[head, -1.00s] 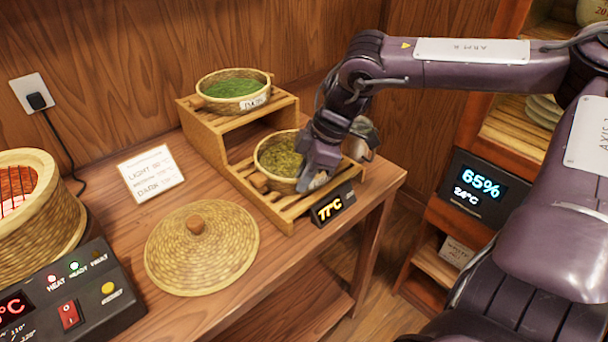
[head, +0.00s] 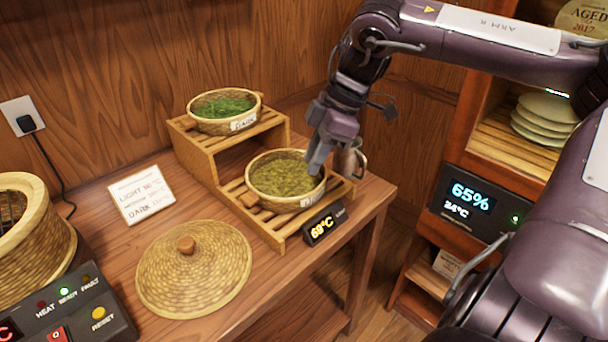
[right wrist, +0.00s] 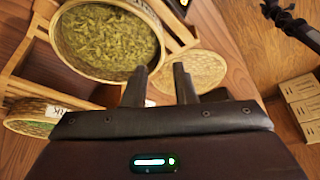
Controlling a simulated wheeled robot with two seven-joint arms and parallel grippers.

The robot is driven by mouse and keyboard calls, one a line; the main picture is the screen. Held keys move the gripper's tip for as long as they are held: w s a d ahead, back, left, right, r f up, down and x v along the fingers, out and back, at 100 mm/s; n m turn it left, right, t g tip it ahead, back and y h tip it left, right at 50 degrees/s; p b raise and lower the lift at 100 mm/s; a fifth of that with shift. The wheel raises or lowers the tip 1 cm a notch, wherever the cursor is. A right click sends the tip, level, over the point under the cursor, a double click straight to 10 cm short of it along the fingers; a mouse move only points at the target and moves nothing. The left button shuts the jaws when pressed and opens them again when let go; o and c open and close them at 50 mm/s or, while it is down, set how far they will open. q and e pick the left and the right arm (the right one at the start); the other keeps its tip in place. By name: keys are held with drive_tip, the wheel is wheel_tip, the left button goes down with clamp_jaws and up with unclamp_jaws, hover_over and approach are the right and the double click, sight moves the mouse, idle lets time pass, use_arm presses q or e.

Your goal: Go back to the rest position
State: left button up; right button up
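My right gripper (head: 320,160) is just above the right rim of the lower basket of olive-green leaves (head: 282,178). In the right wrist view its two dark fingers (right wrist: 160,72) are apart with nothing between them. The lower basket (right wrist: 112,72) lies just beyond the fingers there. My right arm reaches in from the right in the head view. My left gripper is not in either view now.
A wooden step rack (head: 202,160) holds the lower basket and a higher basket of dark green leaves (head: 222,106). A metal cup (head: 354,160) stands behind my gripper.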

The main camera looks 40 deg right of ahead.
drive_tip(key=shift+v, duration=0.95)
